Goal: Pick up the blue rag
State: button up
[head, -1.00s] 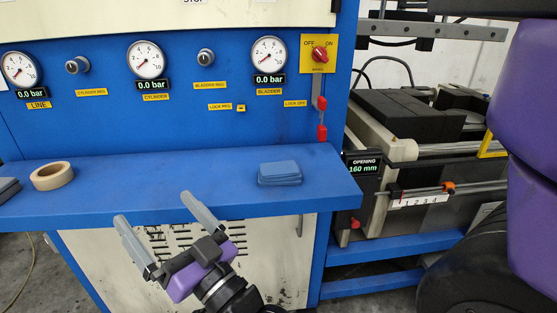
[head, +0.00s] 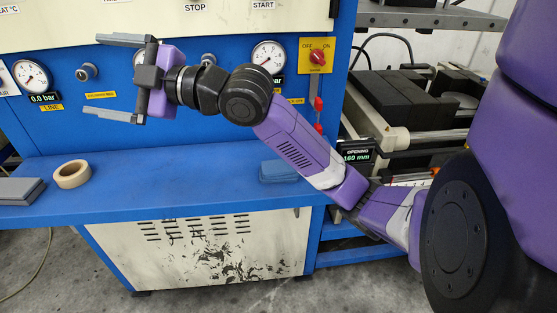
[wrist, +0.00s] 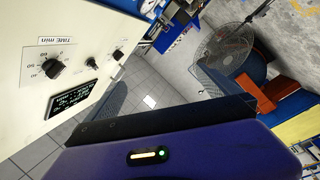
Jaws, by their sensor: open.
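The blue rag (head: 279,171) lies folded on the right part of the blue shelf (head: 170,200), partly hidden behind my forearm. My gripper (head: 105,76) is open and empty, raised in front of the gauge panel, up and to the left of the rag and well apart from it. Its fingers point left in the head view. The wrist view does not show the rag.
A tape roll (head: 72,174) and a grey block (head: 20,190) sit on the shelf's left. The panel carries gauges (head: 268,57) and a red switch (head: 318,56). The shelf's middle is clear. A fan (wrist: 222,47) shows in the wrist view.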

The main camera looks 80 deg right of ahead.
jog(key=s+d+f+n+g+h+p, duration=0.2)
jog(key=s+d+f+n+g+p, duration=0.15)
jog(key=d+f+g, duration=0.3)
jog(key=n+g+h+p, duration=0.1)
jog(key=n+g+h, duration=0.1)
jog(key=n+g, duration=0.75)
send_over(278, 166)
jog(key=a, duration=0.1)
jog(key=f+m, duration=0.1)
jog(key=f, duration=0.3)
jog(key=f+m+g, duration=0.1)
jog(key=f, duration=0.3)
jog(key=f+g, duration=0.1)
jog(key=f, duration=0.3)
jog(key=shift+s+a+f+m, duration=0.15)
jog(key=shift+s+f+m, duration=0.15)
jog(key=shift+m, duration=0.1)
jog(key=shift+s+f, duration=0.1)
jog(key=shift+f, duration=0.15)
jog(key=shift+w+d+f+p, duration=0.1)
jog(key=shift+d+f+p, duration=0.15)
jog(key=shift+f, duration=0.95)
jog(key=shift+w+d+f+p, duration=0.15)
jog(key=shift+f+p, duration=0.2)
jog(key=shift+f, duration=0.8)
jog(key=shift+w+d+f+p, duration=0.1)
jog(key=shift+d+f+p, duration=0.15)
jog(key=shift+f, duration=0.95)
jog(key=c, duration=1.3)
jog(key=shift+r, duration=0.15)
